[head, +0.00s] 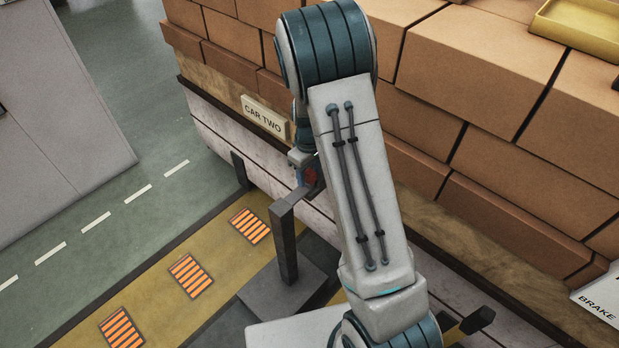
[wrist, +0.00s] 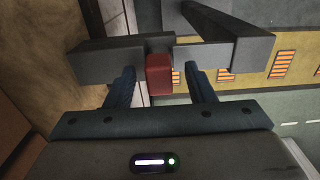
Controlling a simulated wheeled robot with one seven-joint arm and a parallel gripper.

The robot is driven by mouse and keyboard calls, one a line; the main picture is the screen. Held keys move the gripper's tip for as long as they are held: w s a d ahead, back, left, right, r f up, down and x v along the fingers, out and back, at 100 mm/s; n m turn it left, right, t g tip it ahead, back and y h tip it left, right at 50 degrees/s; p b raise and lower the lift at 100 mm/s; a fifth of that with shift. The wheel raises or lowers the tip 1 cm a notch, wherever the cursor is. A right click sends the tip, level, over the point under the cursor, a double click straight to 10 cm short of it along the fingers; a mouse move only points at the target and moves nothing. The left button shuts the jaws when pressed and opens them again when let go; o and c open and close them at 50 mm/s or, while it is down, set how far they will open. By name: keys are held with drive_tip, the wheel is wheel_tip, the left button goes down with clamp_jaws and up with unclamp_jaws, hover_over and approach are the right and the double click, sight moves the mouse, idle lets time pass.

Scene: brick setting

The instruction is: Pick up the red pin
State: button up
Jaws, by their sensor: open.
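The red pin (wrist: 159,75) shows in the wrist view as a small red block at the grey metal bracket (wrist: 210,52). My gripper (wrist: 160,90) is open, with one dark blue finger on each side of the pin and a gap to each. In the head view the red pin (head: 310,175) is a small red patch beside the top of the dark bracket post (head: 286,240), partly hidden by my arm and gripper. The pin's far end is hidden at the bracket.
Stacked bricks (head: 480,70) fill a wooden car with a "CAR TWO" sign (head: 264,117). A yellow tray (head: 580,28) lies on the bricks. A "BRAKE" sign (head: 600,298) is at the right edge.

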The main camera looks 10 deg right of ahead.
drive_tip(key=shift+f, duration=0.3)
drive_tip(key=shift+r, duration=0.1)
clamp_jaws()
drive_tip(key=shift+r, duration=0.1)
